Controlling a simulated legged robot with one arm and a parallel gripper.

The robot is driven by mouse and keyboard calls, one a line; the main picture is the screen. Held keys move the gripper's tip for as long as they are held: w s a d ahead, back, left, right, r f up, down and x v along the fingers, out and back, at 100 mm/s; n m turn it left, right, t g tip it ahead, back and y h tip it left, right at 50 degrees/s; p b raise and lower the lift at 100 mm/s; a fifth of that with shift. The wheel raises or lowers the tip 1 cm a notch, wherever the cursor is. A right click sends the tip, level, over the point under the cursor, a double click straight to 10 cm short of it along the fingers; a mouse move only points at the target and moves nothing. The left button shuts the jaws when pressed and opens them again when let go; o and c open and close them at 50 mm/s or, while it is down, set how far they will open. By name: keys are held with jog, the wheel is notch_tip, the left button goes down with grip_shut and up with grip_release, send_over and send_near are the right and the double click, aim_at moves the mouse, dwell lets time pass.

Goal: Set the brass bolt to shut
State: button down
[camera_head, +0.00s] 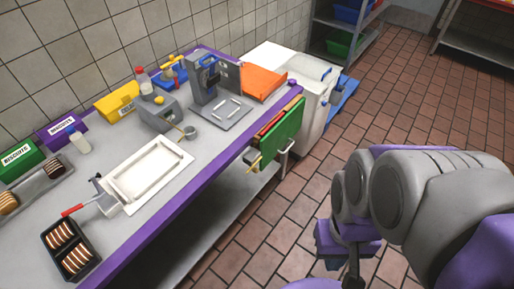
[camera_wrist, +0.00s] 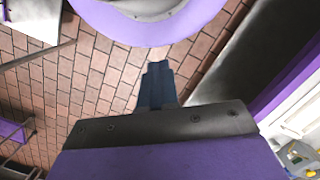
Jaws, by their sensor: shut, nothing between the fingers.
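I cannot pick out the brass bolt for certain in either view. A small brass-coloured spot (camera_head: 189,131) shows on the grey machine (camera_head: 160,114) on the counter, but it is too small to tell what it is. My gripper (camera_wrist: 157,68) is shut and empty in the wrist view, its dark fingers together above the brown tiled floor. In the head view my arm is folded at the right, over the floor and well apart from the counter.
The purple-edged counter (camera_head: 205,186) runs along the left wall. It bears a white tray (camera_head: 150,174), a larger grey machine (camera_head: 216,82), bins and biscuits. Coloured boards (camera_head: 282,132) hang at its edge. A white cabinet (camera_head: 316,98) stands beyond. The floor at centre is clear.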

aim_at(258, 171)
jog(key=c, duration=1.8)
grip_release()
jog(key=shift+c, duration=0.2)
